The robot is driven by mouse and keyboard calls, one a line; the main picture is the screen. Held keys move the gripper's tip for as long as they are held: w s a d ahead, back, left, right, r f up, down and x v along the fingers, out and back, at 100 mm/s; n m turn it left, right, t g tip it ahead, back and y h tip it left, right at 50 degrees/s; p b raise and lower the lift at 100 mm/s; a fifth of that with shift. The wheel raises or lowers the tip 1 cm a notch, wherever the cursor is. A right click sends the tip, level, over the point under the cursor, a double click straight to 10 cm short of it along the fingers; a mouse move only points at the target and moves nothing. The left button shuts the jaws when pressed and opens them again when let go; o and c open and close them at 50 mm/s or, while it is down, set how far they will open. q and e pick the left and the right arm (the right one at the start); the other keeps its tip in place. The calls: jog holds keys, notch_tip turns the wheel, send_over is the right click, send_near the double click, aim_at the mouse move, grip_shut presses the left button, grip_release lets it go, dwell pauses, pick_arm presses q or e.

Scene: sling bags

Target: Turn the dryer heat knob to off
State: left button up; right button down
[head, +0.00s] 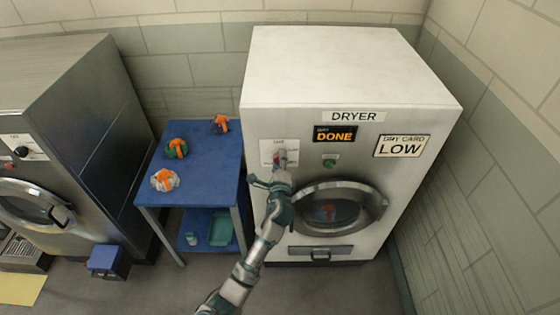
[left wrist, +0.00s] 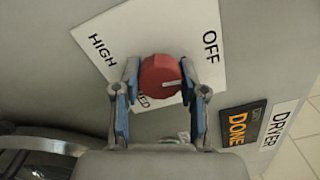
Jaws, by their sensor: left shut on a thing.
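The white dryer (head: 345,75) stands at the right in the head view. Its red heat knob (left wrist: 160,75) sits on a white plate (left wrist: 112,45) that reads HIGH, OFF and a partly hidden label ending in ED. The knob's pale mark points toward the right of the left wrist view, below the OFF label. My left gripper (head: 281,172) is at the plate, shut on the knob, with one blue-padded finger on each side. In the head view the hand covers most of the knob. My right gripper is not in view.
The dryer has a DONE display (head: 335,134), a green button (head: 329,162), a LOW card (head: 401,146) and a closed round door (head: 375,205). A blue table (head: 213,165) with three orange-topped bags stands left of it. A steel washer (head: 65,100) is farther left.

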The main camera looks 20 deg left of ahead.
pick_arm(q)
jog(key=shift+r+n, duration=0.1)
jog(key=shift+n, duration=0.7)
jog(key=o, duration=1.1)
jog(key=shift+o, duration=0.2)
jog(key=shift+w, duration=0.15)
jog(key=v, duration=1.2)
